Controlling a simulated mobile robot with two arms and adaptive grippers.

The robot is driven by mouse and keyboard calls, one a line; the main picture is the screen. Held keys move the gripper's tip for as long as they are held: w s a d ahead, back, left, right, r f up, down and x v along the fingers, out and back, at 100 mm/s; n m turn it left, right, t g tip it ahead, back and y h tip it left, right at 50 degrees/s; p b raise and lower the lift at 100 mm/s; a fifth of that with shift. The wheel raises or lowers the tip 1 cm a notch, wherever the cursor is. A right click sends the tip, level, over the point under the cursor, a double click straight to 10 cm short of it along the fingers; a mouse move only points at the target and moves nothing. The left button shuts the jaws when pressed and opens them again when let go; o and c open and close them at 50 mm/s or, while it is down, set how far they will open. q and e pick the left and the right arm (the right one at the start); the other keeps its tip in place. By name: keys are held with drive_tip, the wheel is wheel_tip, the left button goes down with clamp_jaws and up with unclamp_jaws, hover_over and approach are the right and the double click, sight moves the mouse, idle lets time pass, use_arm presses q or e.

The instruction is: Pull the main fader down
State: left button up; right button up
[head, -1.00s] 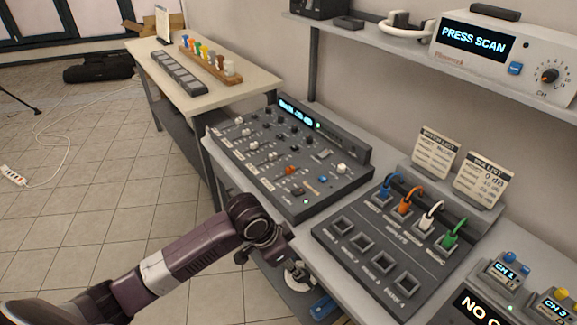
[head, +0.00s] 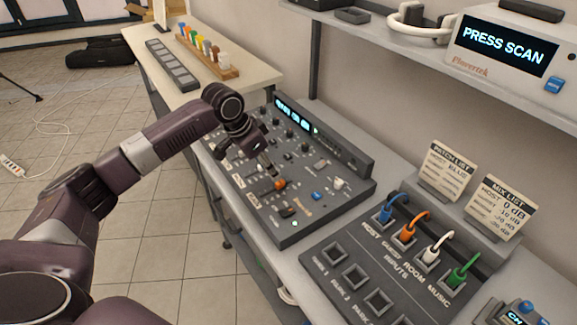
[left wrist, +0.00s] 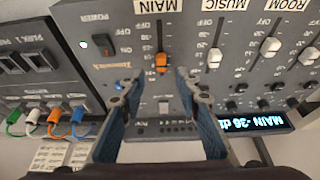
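The mixer (head: 325,200) stands on the bench in the head view. Its main fader has an orange cap (head: 280,184), which also shows in the left wrist view (left wrist: 162,62) in the slot labelled MAIN. My left gripper (head: 268,165) is over the mixer, close to the orange cap. In the left wrist view the two blue-padded fingers of my left gripper (left wrist: 158,80) are spread apart, with the cap ahead of and between the tips; I cannot tell whether they touch it. The mixer display (left wrist: 253,122) reads MAIN with a value. My right gripper is not in view.
White faders for music (left wrist: 215,55) and room (left wrist: 270,47) sit beside the main one. A power switch (left wrist: 102,45) is on its other side. The patch panel (head: 400,255) with coloured plugs stands to the right in the head view. A shelf (head: 430,60) overhangs the bench.

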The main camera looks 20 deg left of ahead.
sight(279, 182)
use_arm(q)
drive_tip(key=shift+w+f, duration=0.15)
drive_tip(key=shift+w, duration=0.4)
drive_tip(key=x, duration=0.3)
drive_tip(key=p+x, duration=0.1)
drive_tip(key=shift+s+d+f, duration=0.2)
drive_tip(key=shift+s+f, duration=0.05)
drive_tip(key=shift+s, duration=0.1)
drive_tip(key=shift+x, duration=1)
drive_tip(key=shift+w, duration=0.15)
drive_tip(key=shift+a, duration=0.1)
drive_tip(key=c, duration=0.8)
clamp_jaws()
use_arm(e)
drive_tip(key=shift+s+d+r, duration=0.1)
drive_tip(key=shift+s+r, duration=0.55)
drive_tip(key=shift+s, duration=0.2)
